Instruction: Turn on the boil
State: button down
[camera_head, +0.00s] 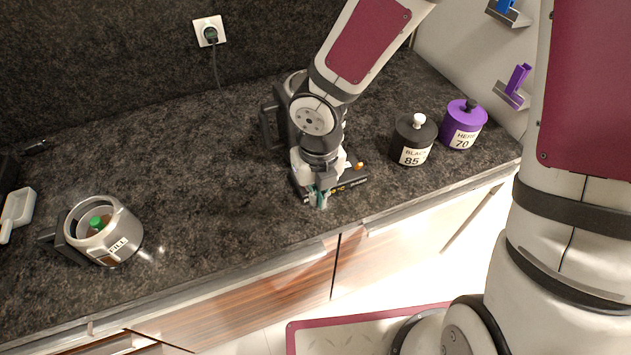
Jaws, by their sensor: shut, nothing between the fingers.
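The boiler (271,120) stands at the back of the dark counter, mostly hidden behind my arm. Its dark handle and part of its upper rim show to the left of my wrist. A black base with an orange knob (358,166) and an orange-marked front panel (349,184) shows just right of my gripper. My gripper (320,200) points down at the front of this base and is shut with nothing in it. Whether the fingertips touch the panel cannot be told.
A pot labelled FILL (118,247) stands at the left. A black canister (414,140) and a purple canister (465,125) stand at the right. A wall socket (209,31) holds a plug and cord. A white scoop (17,212) lies far left. The middle-left counter is clear.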

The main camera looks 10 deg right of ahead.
aim_at(306, 193)
notch_tip(306, 193, down, 5)
jog(key=shift+w+r+b, duration=0.1)
jog(key=shift+r+b, duration=0.05)
jog(key=shift+b, duration=0.45)
jog(key=shift+w+a+r+p, duration=0.15)
jog(key=shift+w+r+p, duration=0.1)
jog(key=shift+w, duration=0.2)
jog(key=shift+w+a+r+p, duration=0.1)
jog(key=shift+w+r+p, duration=0.1)
jog(key=shift+w, duration=0.2)
jog(key=shift+w+a+r, duration=0.15)
jog(key=shift+w, duration=0.35)
jog(key=shift+w+a+r, duration=0.15)
jog(key=shift+w, duration=0.3)
jog(key=shift+w+a+r+p, duration=0.15)
jog(key=shift+w+r+p, duration=0.3)
jog(key=shift+w+p, duration=0.05)
jog(key=shift+w, duration=0.1)
jog(key=shift+w+a+r, duration=0.2)
jog(key=shift+w+r, duration=0.1)
jog(key=shift+w, duration=0.25)
jog(key=shift+r, duration=0.15)
